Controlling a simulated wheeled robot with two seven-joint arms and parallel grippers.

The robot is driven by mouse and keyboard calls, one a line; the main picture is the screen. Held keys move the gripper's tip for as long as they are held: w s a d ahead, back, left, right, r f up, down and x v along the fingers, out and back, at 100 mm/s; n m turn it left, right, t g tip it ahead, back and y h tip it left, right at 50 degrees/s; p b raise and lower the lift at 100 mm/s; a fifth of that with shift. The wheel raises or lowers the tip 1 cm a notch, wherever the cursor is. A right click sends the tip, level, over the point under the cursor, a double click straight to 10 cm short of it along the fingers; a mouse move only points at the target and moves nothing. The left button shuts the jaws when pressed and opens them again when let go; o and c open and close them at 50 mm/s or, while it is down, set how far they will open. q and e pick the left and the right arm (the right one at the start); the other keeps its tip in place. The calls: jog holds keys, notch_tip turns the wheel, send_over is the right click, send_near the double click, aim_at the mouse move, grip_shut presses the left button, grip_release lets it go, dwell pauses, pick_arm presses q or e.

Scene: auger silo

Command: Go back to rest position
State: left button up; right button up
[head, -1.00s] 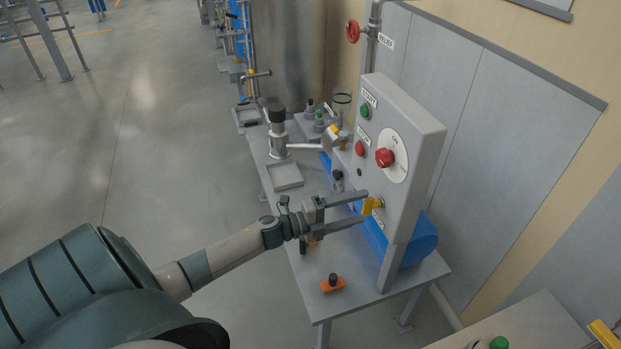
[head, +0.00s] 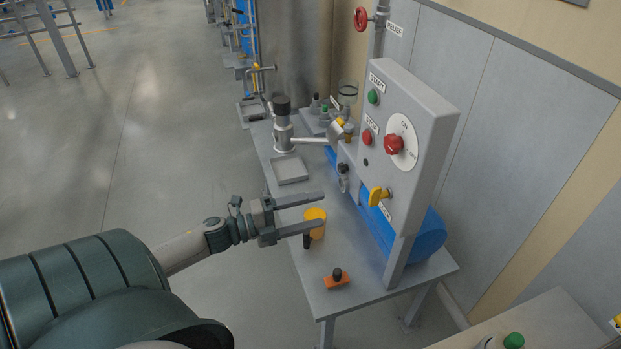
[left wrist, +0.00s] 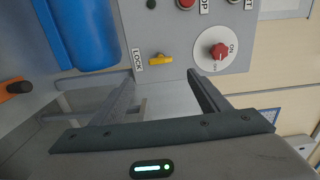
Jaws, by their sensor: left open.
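My left gripper (head: 316,213) is open and empty. In the head view it is to the left of the control panel (head: 430,120), over the table, apart from the panel's yellow lock lever (head: 379,195). In the left wrist view the lever (left wrist: 160,58) lies beyond and between the two open fingers (left wrist: 160,84). A red knob (head: 393,145), a green start button (head: 373,97) and a red stop button (head: 367,138) are on the panel. My right gripper is in neither view.
A grey table (head: 350,262) carries the panel, a blue cylinder (head: 430,238), a yellow cup-like object (head: 315,219) below the gripper, an orange block with a black knob (head: 337,281) and a shallow grey tray (head: 290,171). Open floor (head: 150,150) lies to the left.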

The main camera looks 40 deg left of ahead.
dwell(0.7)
